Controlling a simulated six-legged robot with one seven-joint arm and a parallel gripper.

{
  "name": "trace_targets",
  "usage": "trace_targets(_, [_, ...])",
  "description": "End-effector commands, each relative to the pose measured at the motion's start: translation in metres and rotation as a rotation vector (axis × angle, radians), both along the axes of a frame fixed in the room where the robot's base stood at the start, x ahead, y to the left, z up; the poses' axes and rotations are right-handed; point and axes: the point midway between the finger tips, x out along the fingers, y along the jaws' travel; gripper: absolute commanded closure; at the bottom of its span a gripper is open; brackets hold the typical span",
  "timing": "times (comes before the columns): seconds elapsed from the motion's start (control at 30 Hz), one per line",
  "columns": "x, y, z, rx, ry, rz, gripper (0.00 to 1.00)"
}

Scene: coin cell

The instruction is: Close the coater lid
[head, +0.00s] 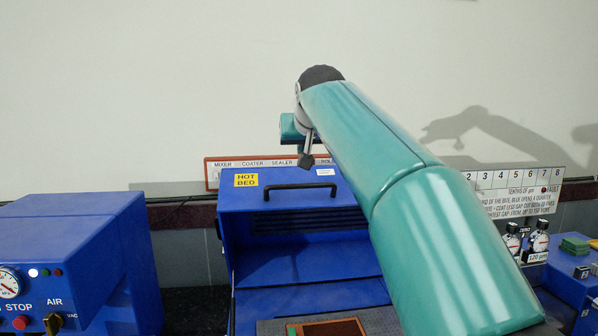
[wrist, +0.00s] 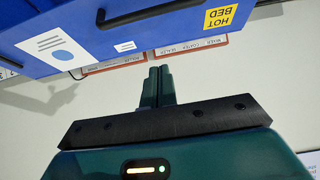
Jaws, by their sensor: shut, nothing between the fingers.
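The blue coater lid (head: 300,215) stands raised at the back of the coater, with a black handle (head: 298,186) and a yellow HOT BED label (head: 246,180). The coater's bed (head: 375,322) is uncovered below it. In the wrist view the fingers (wrist: 158,72) are shut and empty. The lid (wrist: 120,30) fills the upper left there, upside down, and the handle (wrist: 150,12) is apart from the fingers.
A blue machine (head: 75,260) with a gauge stands at the left. A wall sign (head: 260,163) is behind the lid. Dial gauges (head: 525,240) and a numbered board (head: 515,190) are at the right. My arm covers the coater's right side.

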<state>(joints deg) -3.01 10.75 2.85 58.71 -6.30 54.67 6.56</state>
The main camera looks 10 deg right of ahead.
Motion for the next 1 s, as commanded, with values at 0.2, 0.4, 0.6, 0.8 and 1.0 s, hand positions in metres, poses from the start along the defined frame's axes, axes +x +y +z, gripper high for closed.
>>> trace_targets(0.2, [0.013,0.0,-0.012,0.0,0.002,-0.001,1.0])
trace_targets(0.4, [0.042,0.0,-0.033,-0.001,0.003,-0.001,1.0])
trace_targets(0.6, [0.068,0.0,-0.05,0.0,0.002,0.0,1.0])
trace_targets(0.8, [0.072,0.0,-0.06,-0.001,0.001,0.001,1.0])
trace_targets(1.0, [0.061,0.0,-0.071,0.0,0.001,0.001,1.0])
